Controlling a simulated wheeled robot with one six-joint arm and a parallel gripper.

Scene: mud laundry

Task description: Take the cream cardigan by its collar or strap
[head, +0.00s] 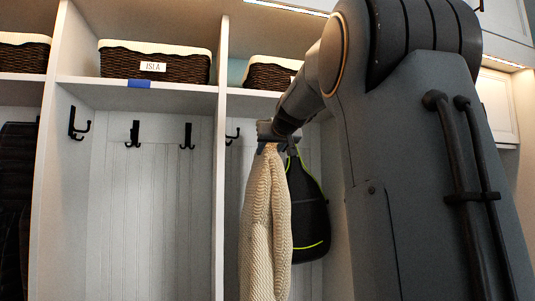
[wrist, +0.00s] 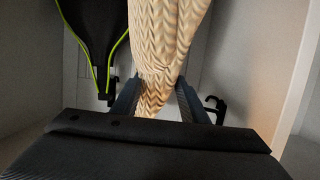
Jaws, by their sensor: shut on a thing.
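The cream cardigan (head: 266,225) hangs in long folds below my gripper (head: 271,138) in the head view, in front of a cubby to the right of the middle. In the wrist view the cardigan's knit (wrist: 165,45) narrows between the two fingers of my gripper (wrist: 156,100), which are shut on its gathered top end. I cannot tell whether that end is the collar. Whether the cardigan still touches a hook is hidden.
A dark bag with lime trim (head: 308,210) hangs right behind the cardigan. The cubby to the left has empty black hooks (head: 134,133). A white divider (head: 221,150) stands close to the left. Wicker baskets (head: 154,65) sit on the shelf above, one labelled ISLA.

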